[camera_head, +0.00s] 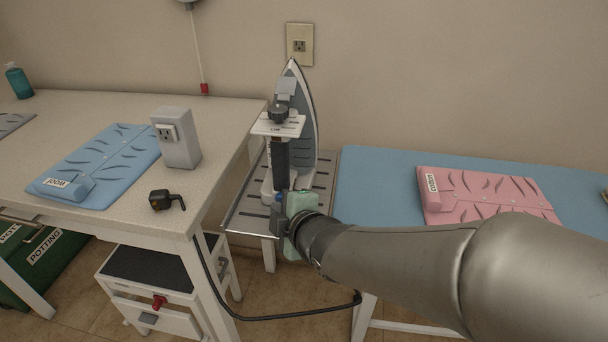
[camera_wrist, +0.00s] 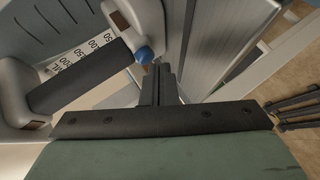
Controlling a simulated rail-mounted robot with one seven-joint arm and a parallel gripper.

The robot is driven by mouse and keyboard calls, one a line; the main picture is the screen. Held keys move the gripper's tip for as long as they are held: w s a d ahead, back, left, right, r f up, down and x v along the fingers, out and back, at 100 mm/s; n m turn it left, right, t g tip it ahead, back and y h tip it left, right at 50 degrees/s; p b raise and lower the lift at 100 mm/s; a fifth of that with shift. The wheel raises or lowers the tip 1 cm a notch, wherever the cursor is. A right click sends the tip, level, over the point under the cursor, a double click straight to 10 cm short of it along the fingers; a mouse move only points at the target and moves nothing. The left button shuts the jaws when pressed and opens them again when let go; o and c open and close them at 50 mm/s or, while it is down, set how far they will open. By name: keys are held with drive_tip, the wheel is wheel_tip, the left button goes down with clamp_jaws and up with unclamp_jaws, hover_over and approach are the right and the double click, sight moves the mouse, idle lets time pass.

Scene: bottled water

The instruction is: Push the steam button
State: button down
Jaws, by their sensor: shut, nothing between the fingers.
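A grey and white iron (camera_head: 309,115) stands upright on a slatted metal rest between the two tables. Its dark handle (camera_head: 281,158) faces me, with a black knob above it. In the wrist view the iron's dark handle (camera_wrist: 78,77) is at the left, beside a printed scale. A round blue button (camera_wrist: 144,56) sits at the handle's upper right end; no label on it is readable. My gripper (camera_wrist: 159,74) is shut and empty, its fingertips just below and right of the blue button. Whether they touch cannot be told. In the head view my gripper's fingertips are hard to make out.
The slatted rest (camera_head: 237,212) lies beneath the iron. The left table (camera_head: 110,108) holds a blue folded cloth (camera_head: 105,160), a grey outlet box (camera_head: 178,138) and a black plug (camera_head: 162,200). A pink cloth (camera_head: 490,196) lies on the blue board (camera_head: 375,180) at right. A black cord (camera_head: 290,317) hangs below.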

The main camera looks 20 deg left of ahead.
idle(0.3)
drive_tip(key=shift+w+a, duration=0.1)
drive_tip(key=shift+w, duration=0.35)
drive_tip(key=shift+s+b, duration=0.15)
drive_tip(key=shift+b, duration=0.15)
drive_tip(key=shift+s+b, duration=0.35)
drive_tip(key=shift+s+d+f+b, duration=0.1)
drive_tip(key=shift+s+d+b, duration=0.1)
drive_tip(key=shift+s+b, duration=0.4)
drive_tip(key=shift+s+d+f+b, duration=0.1)
drive_tip(key=shift+s+d+b, duration=0.05)
drive_tip(key=shift+s+b, duration=0.45)
drive_tip(key=s+b, duration=0.2)
drive_tip(key=s, duration=0.1)
drive_tip(key=shift+s+d+r, duration=0.2)
drive_tip(key=shift+d, duration=0.2)
